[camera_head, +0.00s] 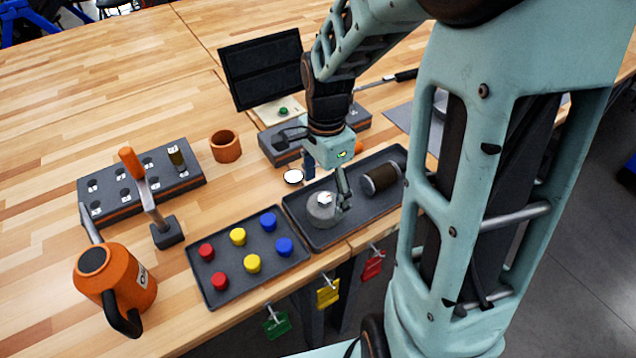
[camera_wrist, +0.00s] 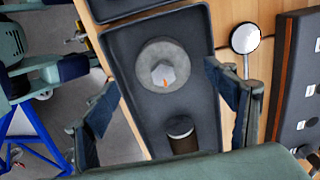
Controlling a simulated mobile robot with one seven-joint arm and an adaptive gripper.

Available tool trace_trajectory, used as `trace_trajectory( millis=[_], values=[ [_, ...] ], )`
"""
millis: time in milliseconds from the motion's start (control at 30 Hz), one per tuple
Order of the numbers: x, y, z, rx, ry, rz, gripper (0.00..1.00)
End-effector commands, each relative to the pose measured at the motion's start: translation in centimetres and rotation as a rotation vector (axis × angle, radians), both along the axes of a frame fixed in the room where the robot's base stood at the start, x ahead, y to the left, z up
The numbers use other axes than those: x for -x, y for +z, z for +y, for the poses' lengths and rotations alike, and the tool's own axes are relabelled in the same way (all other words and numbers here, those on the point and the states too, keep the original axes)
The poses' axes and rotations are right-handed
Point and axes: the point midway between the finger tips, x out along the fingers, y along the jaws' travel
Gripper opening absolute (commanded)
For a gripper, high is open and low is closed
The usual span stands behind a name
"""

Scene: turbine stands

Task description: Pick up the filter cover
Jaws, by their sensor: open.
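The filter cover (camera_head: 321,212), a round grey disc with a pale hexagonal knob, lies in the left half of a dark tray (camera_head: 300,237). It also shows in the wrist view (camera_wrist: 147,51), knob facing the camera. My gripper (camera_head: 326,178) is open and hangs over the tray, close above the cover. In the wrist view, its two fingers (camera_wrist: 162,95) are spread wide, and the cover appears between and slightly beyond them. One finger overlaps the cover's right edge in the head view. I cannot tell whether it touches.
A brown-and-grey cylinder (camera_head: 383,178) lies in the same tray, right of the cover. A tray of coloured pegs (camera_head: 216,290) stands to the left. A small white round disc (camera_head: 293,176) and a dark grey block (camera_head: 275,148) are behind. An orange can (camera_head: 130,275) stands far left.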

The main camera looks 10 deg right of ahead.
Motion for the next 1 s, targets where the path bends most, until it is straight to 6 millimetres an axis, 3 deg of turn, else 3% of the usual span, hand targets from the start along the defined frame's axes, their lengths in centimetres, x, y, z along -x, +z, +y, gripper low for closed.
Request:
trace_trajectory(
  millis=[500, 800, 1000],
  values=[
    [-0.4, -5.2, -0.1, -0.001, 0.0, 0.001, 0.78],
    [-0.5, -5.5, -0.1, 0.0, 0.0, -0.001, 0.78],
    [-0.5, -5.5, -0.1, 0.0, 0.0, -0.001, 0.56]
  ],
)
